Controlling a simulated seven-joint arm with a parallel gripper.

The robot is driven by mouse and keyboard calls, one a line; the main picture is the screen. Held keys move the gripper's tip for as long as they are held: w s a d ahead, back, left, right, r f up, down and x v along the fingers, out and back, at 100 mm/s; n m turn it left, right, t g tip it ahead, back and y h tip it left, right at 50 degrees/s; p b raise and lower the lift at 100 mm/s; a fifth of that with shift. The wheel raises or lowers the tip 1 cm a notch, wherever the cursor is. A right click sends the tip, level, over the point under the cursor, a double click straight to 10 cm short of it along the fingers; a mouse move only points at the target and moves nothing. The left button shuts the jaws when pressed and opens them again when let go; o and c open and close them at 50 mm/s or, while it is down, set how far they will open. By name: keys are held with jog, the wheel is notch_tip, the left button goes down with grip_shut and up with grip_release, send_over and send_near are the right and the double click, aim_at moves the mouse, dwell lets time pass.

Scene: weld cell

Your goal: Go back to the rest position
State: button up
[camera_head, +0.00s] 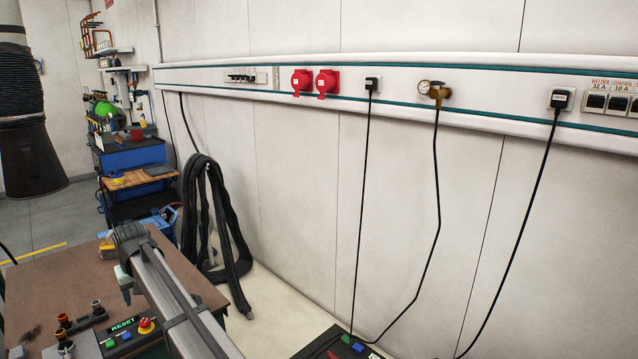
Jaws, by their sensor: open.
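My gripper's fingers are not to be made out in this view. A grey, jointed bar with a dark rounded end reaches up from the bottom edge over the brown-topped table (62,281); it looks like part of my arm, but I cannot be sure. A control box on the table has a lit RESET display (123,325), green and blue buttons and a red stop button (146,326). Whether anything is held cannot be seen.
Dark connectors (80,323) stand on the table. Black hoses (212,225) hang by the wall. A service rail (210,77) carries red sockets (327,83) and a gauge (434,89); cables hang below. A blue cart (133,157) and black duct (30,150) stand behind.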

jog(key=s+d+f+m+g+h, duration=0.1)
jog(key=s+d+f, duration=0.4)
jog(key=d+f, duration=0.65)
jog(key=s+d+f+h, duration=0.1)
jog(key=s+d+f, duration=0.3)
jog(key=d+f, duration=0.75)
jog(key=s+d+f+m+g, duration=0.1)
jog(key=s+d+f, duration=0.4)
jog(key=d+f, duration=0.65)
jog(key=s+d+f+m+g, duration=0.2)
jog(key=s+d+f, duration=0.4)
jog(key=s+d, duration=0.4)
jog(key=s+d+f+m+g, duration=0.2)
jog(key=s+d+f, duration=0.3)
jog(key=s+d, duration=0.6)
jog(key=s+d+f+m+g, duration=0.2)
jog(key=s+d+f, duration=0.4)
jog(key=s+d, duration=0.4)
jog(key=shift+s+d+f+m+g, duration=0.15)
jog(key=shift+d+f+m+g, duration=0.15)
jog(key=shift+d+g, duration=0.1)
jog(key=shift+c, duration=0.4)
